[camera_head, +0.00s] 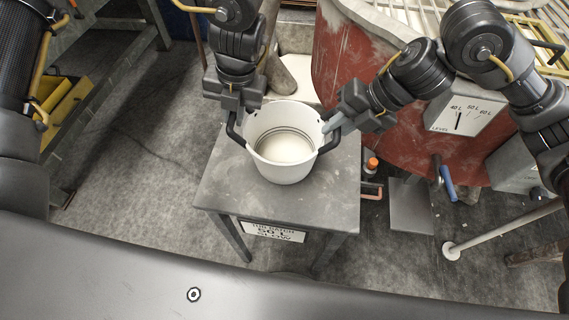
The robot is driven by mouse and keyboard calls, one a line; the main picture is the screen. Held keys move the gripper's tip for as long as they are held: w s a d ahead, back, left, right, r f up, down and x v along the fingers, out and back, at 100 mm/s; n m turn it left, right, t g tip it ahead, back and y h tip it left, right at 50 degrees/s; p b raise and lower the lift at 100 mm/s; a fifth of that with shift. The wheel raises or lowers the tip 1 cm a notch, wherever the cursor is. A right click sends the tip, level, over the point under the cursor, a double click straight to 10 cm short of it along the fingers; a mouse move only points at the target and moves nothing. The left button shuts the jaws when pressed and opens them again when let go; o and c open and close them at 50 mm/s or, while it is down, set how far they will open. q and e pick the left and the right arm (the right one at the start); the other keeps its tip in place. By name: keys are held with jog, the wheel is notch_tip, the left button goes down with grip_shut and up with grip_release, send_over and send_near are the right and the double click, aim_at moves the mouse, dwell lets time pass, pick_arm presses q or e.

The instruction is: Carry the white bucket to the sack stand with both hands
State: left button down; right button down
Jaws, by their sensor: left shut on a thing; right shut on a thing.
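The white bucket (284,168) is upright and open at the top, with a dark handle on each side. It is on or just above a small grey table (222,180); I cannot tell if its base touches. My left gripper (237,114) is shut on the bucket's left handle. My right gripper (334,123) is shut on its right handle. The bucket looks empty, with ring lines inside. I cannot tell for sure which thing is the sack stand.
A sign (273,231) hangs on the table's front. A large red tank (335,62) with a level gauge (463,118) stands close behind and right. A blue-handled valve (447,182) and a pale pole (500,228) are at right. Concrete floor (135,165) at left is clear.

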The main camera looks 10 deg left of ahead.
pick_arm(q)
jog(key=shift+f+b, duration=0.3)
jog(key=shift+f, duration=0.3)
pick_arm(e)
jog(key=shift+f, duration=0.55)
pick_arm(q)
jog(key=c, duration=1.4)
grip_release()
jog(key=shift+r, duration=0.15)
pick_arm(e)
jog(key=c, duration=1.4)
grip_release()
jog(key=shift+r, duration=0.1)
pick_arm(q)
notch_tip(320, 180, up, 12)
jog(key=d, duration=0.2)
jog(key=shift+d, duration=0.2)
pick_arm(e)
jog(key=v, duration=1.2)
jog(key=shift+s, duration=0.1)
